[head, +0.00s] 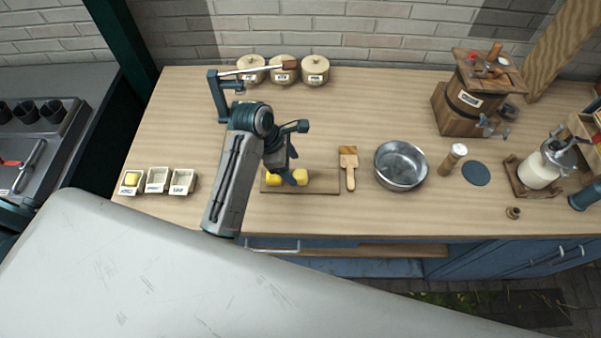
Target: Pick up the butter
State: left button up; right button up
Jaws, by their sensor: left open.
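Yellow butter lies on a wooden board (325,187) in the middle of the counter. One piece of butter (272,180) shows left of my gripper and another piece of butter (302,176) shows right of it; whether they join behind the fingers is hidden. My left gripper (290,179) points down over the board, its fingers open between the visible yellow parts. I cannot tell whether it touches the butter. My right gripper is not in view.
Three small trays stand at the left, one tray (131,190) holding yellow stuff. A wooden paddle (349,168) and metal bowl (401,166) are right of the board. Lidded jars (283,70) and a swing arm (220,98) stand behind. A wooden churn (466,104) is back right.

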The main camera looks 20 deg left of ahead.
aim_at(301, 175)
pick_arm(q)
jog(key=shift+d+f, duration=0.15)
jog(key=shift+f, duration=0.15)
jog(key=shift+w+d+f, duration=0.1)
jog(key=shift+w+f, duration=0.15)
jog(key=p+x, duration=0.2)
jog(key=x, duration=0.2)
jog(key=shift+w+f, duration=0.2)
jog(key=shift+f+p, duration=0.2)
jog(key=shift+p, duration=0.1)
jog(key=shift+f, duration=0.1)
jog(key=shift+c, duration=0.7)
jog(key=c, duration=0.7)
jog(key=shift+c, duration=0.9)
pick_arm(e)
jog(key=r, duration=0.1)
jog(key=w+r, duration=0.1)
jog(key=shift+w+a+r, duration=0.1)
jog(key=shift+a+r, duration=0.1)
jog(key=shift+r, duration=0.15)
